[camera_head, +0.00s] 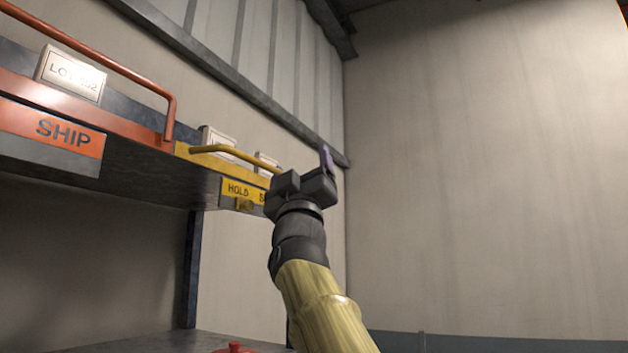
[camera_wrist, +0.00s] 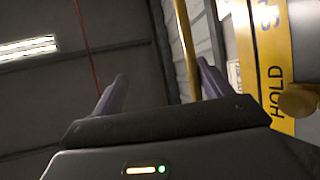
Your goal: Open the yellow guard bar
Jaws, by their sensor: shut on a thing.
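The yellow guard bar (camera_head: 230,153) runs along the front of the yellow HOLD shelf section (camera_head: 240,189), and its right end is hidden behind my gripper (camera_head: 308,170). In the wrist view, the yellow bar (camera_wrist: 186,50) passes between the two purple fingers of my gripper (camera_wrist: 162,75), nearer the right finger. My gripper is shut on the bar. The contact itself is not clearly visible. A brass-coloured knob (camera_head: 244,205) sits below the HOLD label and shows large at the right of the wrist view (camera_wrist: 298,100).
An orange guard bar (camera_head: 100,68) and SHIP label (camera_head: 62,130) are on the left shelf section. White lot cards (camera_head: 72,75) stand behind the bars. A dark blue upright (camera_head: 191,270) supports the shelf. A red object (camera_head: 234,348) shows below. The right side is open before a bare wall.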

